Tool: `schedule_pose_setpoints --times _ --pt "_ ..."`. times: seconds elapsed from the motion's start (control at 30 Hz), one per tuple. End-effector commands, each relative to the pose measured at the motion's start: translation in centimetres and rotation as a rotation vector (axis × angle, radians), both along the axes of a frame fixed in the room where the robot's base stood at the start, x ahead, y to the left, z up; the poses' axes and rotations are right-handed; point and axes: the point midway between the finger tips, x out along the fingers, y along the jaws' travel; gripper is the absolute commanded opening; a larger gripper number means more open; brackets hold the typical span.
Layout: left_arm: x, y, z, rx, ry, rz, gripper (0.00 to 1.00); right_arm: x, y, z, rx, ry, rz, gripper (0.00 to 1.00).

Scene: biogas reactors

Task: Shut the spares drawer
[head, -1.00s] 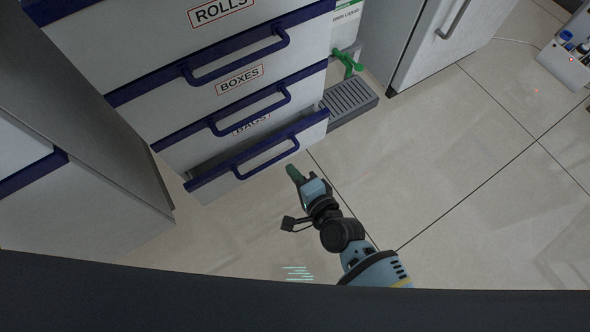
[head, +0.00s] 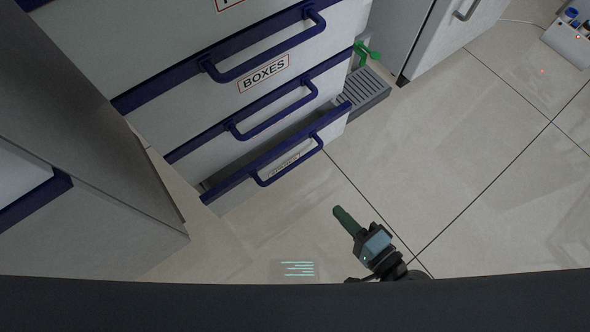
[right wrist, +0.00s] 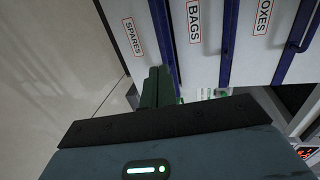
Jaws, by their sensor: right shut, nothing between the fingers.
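The spares drawer (head: 235,192) is the lowest drawer of the white cabinet and stands partly open, with a dark gap behind its blue top rim. Its blue handle (head: 290,165) faces me; its label is too faint to read in the head view. In the right wrist view the SPARES label (right wrist: 133,37) is readable on its front. My right gripper (head: 343,215) has green fingers, shut and empty, in front of the drawer's right end and apart from it in the head view. The fingers (right wrist: 156,85) point towards the cabinet in the wrist view. My left gripper is out of view.
The BOXES drawer (head: 220,108) and the drawers above and below it look shut, apart from the spares drawer. A grey grated step (head: 365,92) and a green tap (head: 368,52) are right of the cabinet. A grey unit (head: 100,225) stands left.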

Motion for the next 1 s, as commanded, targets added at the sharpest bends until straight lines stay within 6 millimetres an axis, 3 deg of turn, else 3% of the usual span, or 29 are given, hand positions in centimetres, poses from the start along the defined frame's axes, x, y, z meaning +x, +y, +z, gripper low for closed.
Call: schedule_pose_setpoints --times 0.27,1.0 --pt "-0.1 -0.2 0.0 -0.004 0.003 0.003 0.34 0.7 0.5 -0.1 0.002 -0.002 -0.002 0.0" --pt "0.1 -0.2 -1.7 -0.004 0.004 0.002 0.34 10.2 7.4 -2.6 0.001 -0.002 -0.002 0.0"
